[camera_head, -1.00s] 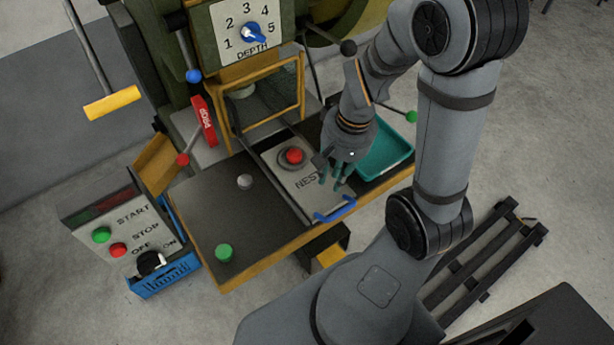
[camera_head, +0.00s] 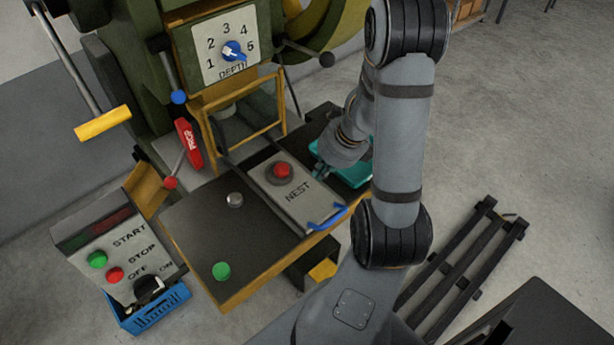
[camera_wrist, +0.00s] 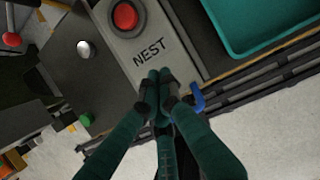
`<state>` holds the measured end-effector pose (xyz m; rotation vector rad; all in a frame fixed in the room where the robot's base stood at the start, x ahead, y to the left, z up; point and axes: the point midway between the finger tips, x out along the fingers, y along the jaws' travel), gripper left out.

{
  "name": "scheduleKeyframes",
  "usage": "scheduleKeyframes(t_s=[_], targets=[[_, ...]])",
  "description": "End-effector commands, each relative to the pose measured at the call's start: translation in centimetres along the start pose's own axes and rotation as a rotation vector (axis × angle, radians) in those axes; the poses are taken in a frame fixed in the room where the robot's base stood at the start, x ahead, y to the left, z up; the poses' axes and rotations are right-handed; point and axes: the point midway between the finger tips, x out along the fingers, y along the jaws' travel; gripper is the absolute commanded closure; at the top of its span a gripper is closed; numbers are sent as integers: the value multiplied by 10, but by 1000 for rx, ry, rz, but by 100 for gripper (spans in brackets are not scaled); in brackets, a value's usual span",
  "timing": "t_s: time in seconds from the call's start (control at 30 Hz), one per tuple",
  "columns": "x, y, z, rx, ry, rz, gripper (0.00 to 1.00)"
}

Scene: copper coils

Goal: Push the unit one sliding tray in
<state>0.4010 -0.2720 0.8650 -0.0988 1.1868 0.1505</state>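The sliding tray is a grey plate marked NEST (camera_head: 297,208), with a red button (camera_head: 282,170) on it and a blue handle (camera_head: 327,217) at its front end near the table's front edge. It also shows in the wrist view (camera_wrist: 172,60), with the blue handle (camera_wrist: 198,97) at right. My gripper (camera_head: 318,172) is at the tray's right side in the head view, partly hidden by my arm. In the wrist view my gripper's green fingers (camera_wrist: 158,78) are together and empty, over the tray's front part below the lettering. I cannot tell if they touch it.
A teal bin (camera_head: 325,160) stands right of the tray. The yellow guard frame (camera_head: 243,125) and press are behind it. A dark table top (camera_head: 205,240) with a silver knob (camera_head: 235,199) and green button (camera_head: 221,271) lies left. A control box (camera_head: 125,255) stands farther left.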

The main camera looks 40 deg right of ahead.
Motion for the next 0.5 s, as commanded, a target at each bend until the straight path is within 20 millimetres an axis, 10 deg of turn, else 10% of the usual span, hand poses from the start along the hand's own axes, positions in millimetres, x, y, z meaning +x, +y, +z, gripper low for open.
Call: scheduleKeyframes(t_s=[0.5], targets=[[103, 1, -3, -7, 2, 2, 100]])
